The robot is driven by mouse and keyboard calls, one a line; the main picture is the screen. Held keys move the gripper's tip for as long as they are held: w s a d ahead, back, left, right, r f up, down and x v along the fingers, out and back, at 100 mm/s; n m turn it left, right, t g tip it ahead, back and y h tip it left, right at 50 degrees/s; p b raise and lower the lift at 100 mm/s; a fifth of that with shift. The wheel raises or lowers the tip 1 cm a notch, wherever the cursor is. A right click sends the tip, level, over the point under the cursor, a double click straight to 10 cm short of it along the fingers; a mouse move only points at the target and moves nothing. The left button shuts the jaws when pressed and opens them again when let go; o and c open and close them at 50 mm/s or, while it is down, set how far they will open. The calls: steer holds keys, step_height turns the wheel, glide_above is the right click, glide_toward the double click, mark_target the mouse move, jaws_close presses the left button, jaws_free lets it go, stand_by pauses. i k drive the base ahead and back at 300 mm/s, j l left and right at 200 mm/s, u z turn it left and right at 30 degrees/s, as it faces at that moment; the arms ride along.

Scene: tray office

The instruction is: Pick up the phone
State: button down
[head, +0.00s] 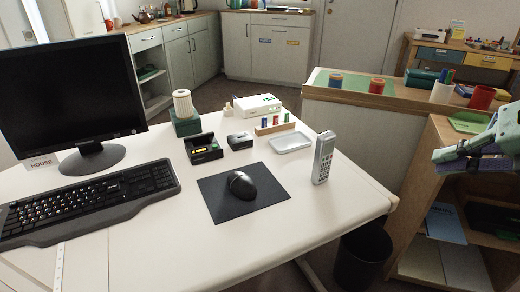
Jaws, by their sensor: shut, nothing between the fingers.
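The phone (323,158) is a slim silver-grey handset standing upright on the white desk (330,225), near its right side. The upper part of its front has a darker panel. My gripper (440,156) is at the right edge of the head view, over the wooden shelf unit and apart from the phone. It is shut and empty. Part of my gripper and arm is cut off by the picture edge.
A shallow tray (291,142), a mouse (241,184) on a black mat (218,205) and a dark device with a lit display (203,149) are left of the phone. The wooden shelf unit (405,190) stands right of the desk; a black bin (362,255) is below.

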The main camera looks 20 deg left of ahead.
mark_target(324, 151)
steer(key=i+l+u, duration=0.2)
steer(key=i+l, duration=0.15)
steer(key=i+l+u, duration=0.25)
steer(key=l, duration=0.2)
